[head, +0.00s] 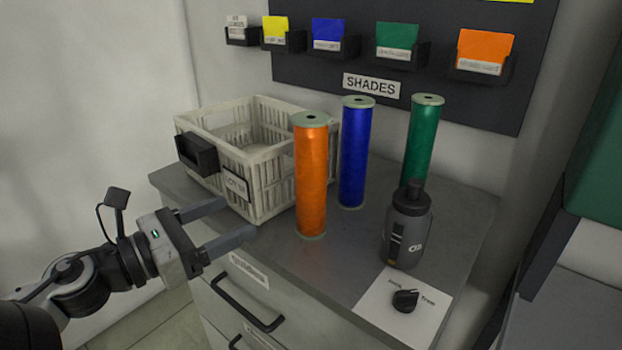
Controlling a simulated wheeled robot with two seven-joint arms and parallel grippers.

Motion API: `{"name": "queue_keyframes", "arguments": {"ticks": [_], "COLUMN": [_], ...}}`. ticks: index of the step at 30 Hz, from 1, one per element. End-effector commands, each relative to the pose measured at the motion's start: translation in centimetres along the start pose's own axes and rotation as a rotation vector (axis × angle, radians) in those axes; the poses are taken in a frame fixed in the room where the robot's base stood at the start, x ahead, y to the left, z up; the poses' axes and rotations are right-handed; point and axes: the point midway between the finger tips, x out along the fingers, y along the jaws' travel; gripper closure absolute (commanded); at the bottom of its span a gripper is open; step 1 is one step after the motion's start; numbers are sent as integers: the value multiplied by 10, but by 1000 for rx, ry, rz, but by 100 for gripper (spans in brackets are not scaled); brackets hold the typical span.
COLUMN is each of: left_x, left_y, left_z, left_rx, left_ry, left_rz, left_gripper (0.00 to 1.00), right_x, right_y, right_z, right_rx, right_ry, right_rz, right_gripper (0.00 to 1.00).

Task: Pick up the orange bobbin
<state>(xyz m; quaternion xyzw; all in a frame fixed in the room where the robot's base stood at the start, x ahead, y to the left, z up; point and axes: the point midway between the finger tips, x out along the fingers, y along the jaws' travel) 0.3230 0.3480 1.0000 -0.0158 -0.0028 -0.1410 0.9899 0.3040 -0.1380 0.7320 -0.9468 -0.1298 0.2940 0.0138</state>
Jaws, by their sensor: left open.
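The orange bobbin (311,180) stands upright on the grey cabinet top, in front of the crate's right end. Its pale flanges show at top and bottom. My left gripper (240,221) is open and empty, left of the bobbin and near the cabinet's left front edge. Its two fingers point right, toward the lower part of the bobbin, with a gap between fingertips and bobbin. My right gripper is not in view.
A blue bobbin (354,155) and a green bobbin (423,140) stand to the right. A dark bottle (407,230) stands in front of the green one. A white crate (275,192) is behind the gripper. A card with a black knob (404,300) lies at front right.

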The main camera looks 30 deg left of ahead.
Motion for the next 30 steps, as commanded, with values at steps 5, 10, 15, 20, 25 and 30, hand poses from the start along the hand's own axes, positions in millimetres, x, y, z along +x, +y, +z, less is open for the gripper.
{"name": "queue_keyframes", "arguments": {"ticks": [5,10,15,20,25,30], "left_x": [19,49,79,100,107,122], "left_y": [-4,-5,-5,-5,-5,-5], "left_z": [1,1,0,-1,-1,0], "left_rx": [42,39,38,33,33,36], "left_ry": [12,10,10,8,10,8], "left_rz": [-31,-30,-27,-24,-21,-22], "left_gripper": [27,27,27,27,27,27], "right_x": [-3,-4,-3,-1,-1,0], "right_y": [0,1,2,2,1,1], "right_z": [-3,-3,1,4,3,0], "right_rx": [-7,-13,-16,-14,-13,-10], "right_ry": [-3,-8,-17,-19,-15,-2], "right_rz": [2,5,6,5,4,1], "right_gripper": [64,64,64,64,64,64]}}
